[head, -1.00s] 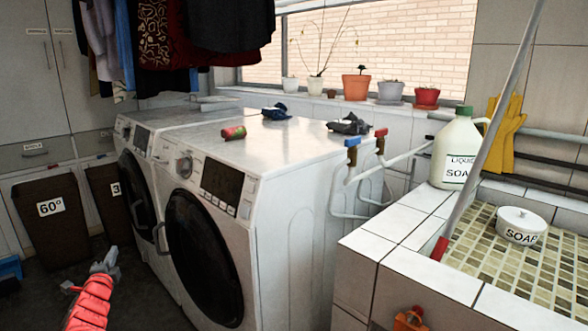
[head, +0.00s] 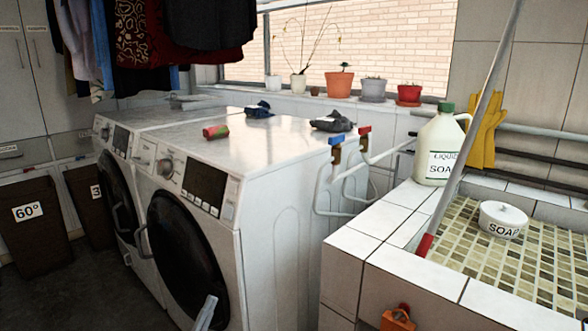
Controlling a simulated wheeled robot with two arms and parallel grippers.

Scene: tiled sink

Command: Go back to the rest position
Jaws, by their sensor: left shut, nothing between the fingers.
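My left gripper (head: 206,312) shows only as a pale grey tip at the bottom edge, in front of the nearer washing machine's dark door. It is shut and empty, and touches nothing that I can see. The rest of my left arm is out of the picture. My right gripper is not in view.
The tiled sink (head: 425,277) fills the right, with a soap bottle (head: 440,150) and soap pot (head: 502,220). Brown bins (head: 34,245) stand left.

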